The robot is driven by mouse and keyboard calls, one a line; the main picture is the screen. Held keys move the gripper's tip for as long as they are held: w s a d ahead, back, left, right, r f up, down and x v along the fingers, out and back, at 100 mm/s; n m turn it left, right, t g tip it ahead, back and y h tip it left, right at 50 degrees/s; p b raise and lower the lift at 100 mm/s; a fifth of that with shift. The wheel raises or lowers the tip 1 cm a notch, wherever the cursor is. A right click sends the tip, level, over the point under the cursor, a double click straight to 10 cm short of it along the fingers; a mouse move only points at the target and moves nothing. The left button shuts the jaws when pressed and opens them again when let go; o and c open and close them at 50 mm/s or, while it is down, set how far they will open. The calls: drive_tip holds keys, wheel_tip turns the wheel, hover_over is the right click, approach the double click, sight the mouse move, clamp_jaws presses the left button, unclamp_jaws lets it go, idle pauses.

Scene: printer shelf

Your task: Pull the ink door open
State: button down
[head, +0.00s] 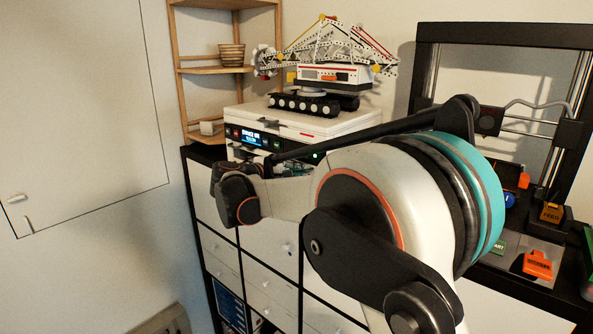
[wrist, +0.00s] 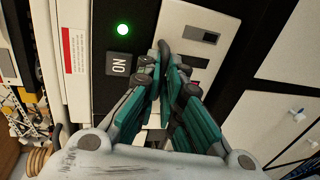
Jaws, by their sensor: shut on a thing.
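The printer (head: 315,122) is a white box with a black front panel, standing on the cabinet. In the wrist view its white lower front, which I take to be the ink door (wrist: 196,22), lies beside the black panel. My gripper (wrist: 172,76) has its teal fingers closed together at this front. A dark piece, seemingly the ink door's handle (wrist: 163,47), shows at the fingertips. The fingers hide most of the grip. In the head view my arm covers the gripper and much of the printer's lower front. I cannot tell whether the door is ajar.
A toy excavator model (head: 325,75) stands on the printer. A wooden corner shelf (head: 222,70) with a bowl is behind left. A black-framed 3D printer (head: 500,30) stands at right. The white cabinet (head: 270,248) with knobs is below. Open floor room is not clearly seen.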

drive_tip(key=shift+f, duration=0.1)
drive_tip(key=s+a+f+t+h+b, duration=0.1)
drive_tip(key=s+f+t+h+b, duration=0.1)
drive_tip(key=f+b, duration=0.4)
drive_tip(key=s+a+f+t+h+b, duration=0.2)
drive_tip(key=f+t+b, duration=0.3)
drive_tip(key=b, duration=1.2)
drive_tip(key=shift+s+f+t+h, duration=0.15)
drive_tip(key=shift+f+t+h, duration=0.15)
drive_tip(key=shift+f+h, duration=0.55)
drive_tip(key=c, duration=1.8)
unclamp_jaws()
drive_tip(key=shift+o, duration=0.2)
drive_tip(key=shift+w, duration=0.2)
